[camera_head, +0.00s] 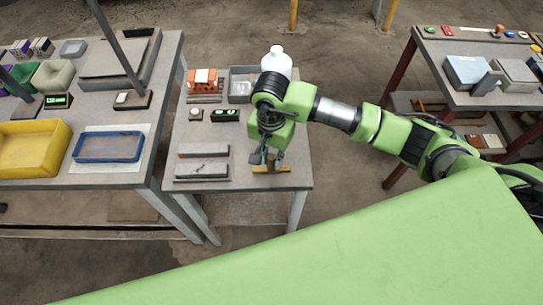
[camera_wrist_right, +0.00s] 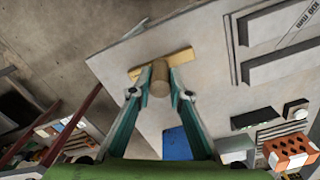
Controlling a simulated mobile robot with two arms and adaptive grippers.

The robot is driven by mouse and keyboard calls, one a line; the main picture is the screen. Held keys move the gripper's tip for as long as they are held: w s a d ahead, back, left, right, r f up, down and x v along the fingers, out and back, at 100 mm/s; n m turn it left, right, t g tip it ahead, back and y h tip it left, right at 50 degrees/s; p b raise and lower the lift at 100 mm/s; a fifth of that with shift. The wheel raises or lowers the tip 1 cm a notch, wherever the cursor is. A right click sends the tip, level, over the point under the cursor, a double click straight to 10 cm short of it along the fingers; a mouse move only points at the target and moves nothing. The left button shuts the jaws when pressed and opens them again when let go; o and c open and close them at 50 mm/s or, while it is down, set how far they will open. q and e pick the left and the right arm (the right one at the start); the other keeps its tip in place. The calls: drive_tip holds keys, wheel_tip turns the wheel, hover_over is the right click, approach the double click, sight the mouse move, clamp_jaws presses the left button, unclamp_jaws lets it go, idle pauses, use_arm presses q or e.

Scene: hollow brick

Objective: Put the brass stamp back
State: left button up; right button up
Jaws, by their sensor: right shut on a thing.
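The brass stamp (camera_wrist_right: 160,80) is a short tan-brown cylinder, seen nearly end-on between my right fingertips in the right wrist view. My right gripper (camera_head: 267,160) is shut on it near the front right corner of the small middle table (camera_head: 230,182). It also shows in the wrist view (camera_wrist_right: 159,88), one finger on each side of the stamp. A yellow-tan wooden bar (camera_wrist_right: 178,58) lies on the tabletop just beyond the stamp; it also shows below the gripper in the head view (camera_head: 283,169). Whether the stamp touches the bar, I cannot tell. My left gripper is not in view.
Two grey slotted blocks (camera_head: 203,169) lie left of the gripper. An orange brick (camera_head: 203,77), a grey tray (camera_head: 242,84) and a white bottle (camera_head: 277,62) stand at the back. A blue tray (camera_head: 108,147) and yellow bin (camera_head: 30,147) are on the left table.

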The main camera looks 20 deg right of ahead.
drive_tip(key=o, duration=0.9)
drive_tip(key=shift+f, duration=0.1)
drive_tip(key=shift+c, duration=0.2)
drive_tip(key=shift+r+p, duration=0.3)
drive_tip(key=shift+p, duration=0.05)
wheel_tip(320, 180, up, 10)
drive_tip(key=b, duration=0.3)
drive_tip(key=shift+r+b, duration=0.25)
drive_tip(key=shift+b, duration=0.15)
drive_tip(key=shift+r, duration=0.65)
